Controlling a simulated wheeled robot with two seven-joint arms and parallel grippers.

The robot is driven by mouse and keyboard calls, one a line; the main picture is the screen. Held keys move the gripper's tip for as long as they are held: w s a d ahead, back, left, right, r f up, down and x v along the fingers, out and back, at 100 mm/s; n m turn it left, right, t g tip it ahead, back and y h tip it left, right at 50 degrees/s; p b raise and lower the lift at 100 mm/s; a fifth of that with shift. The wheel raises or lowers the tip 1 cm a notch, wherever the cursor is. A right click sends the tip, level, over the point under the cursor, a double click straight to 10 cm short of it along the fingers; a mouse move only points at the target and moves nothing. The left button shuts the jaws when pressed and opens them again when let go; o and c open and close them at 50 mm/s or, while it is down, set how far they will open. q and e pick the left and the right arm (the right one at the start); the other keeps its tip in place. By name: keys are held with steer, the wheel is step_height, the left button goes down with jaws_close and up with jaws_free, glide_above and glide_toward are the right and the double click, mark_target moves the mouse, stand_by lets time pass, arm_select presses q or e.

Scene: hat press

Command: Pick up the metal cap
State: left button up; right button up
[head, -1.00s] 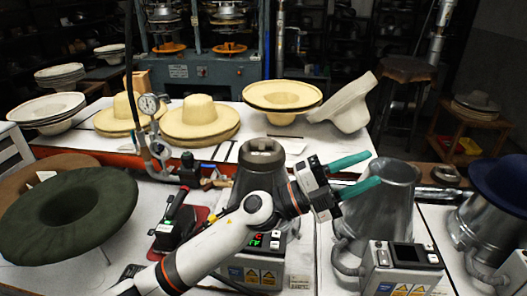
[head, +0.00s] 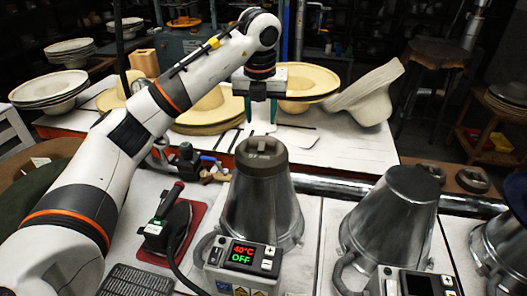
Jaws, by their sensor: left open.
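A dark grey metal cap (head: 262,157) with a raised bar on top sits on the narrow upper end of the middle metal cone (head: 262,208). My left gripper (head: 260,120) points down above the cap in the picture, with its green fingers apart and nothing seen between them. A gap shows between the fingers and the cap; how far apart they are in depth is hard to tell. Another similar metal cap (head: 472,181) lies on the table to the right, behind the right cone. My right gripper is not in view.
A second metal cone (head: 397,218) without a cap stands to the right. An iron (head: 168,227) lies on a red pad at left. Straw hats (head: 212,108) stand on the table behind.

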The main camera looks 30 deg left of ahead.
arm_select(q)
steer(key=p, duration=0.2)
glide_above(261, 147)
steer(key=f, duration=0.4)
steer(key=shift+s+d+f, duration=0.1)
steer(key=shift+s+d, duration=0.15)
steer(key=shift+s, duration=0.05)
steer(key=shift+f, duration=0.35)
step_height(261, 147, down, 5)
steer(key=shift+a+r+p, duration=0.1)
steer(key=shift+a+p, duration=0.05)
steer(key=shift+p, duration=1.1)
steer(key=shift+w+f, duration=0.1)
steer(key=shift+f, duration=0.25)
jaws_close()
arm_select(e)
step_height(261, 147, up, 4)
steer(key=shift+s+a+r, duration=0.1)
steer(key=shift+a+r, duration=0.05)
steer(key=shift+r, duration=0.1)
arm_select(q)
steer(key=shift+r, duration=0.1)
steer(key=shift+w+r, duration=0.1)
steer(key=shift+r, duration=0.05)
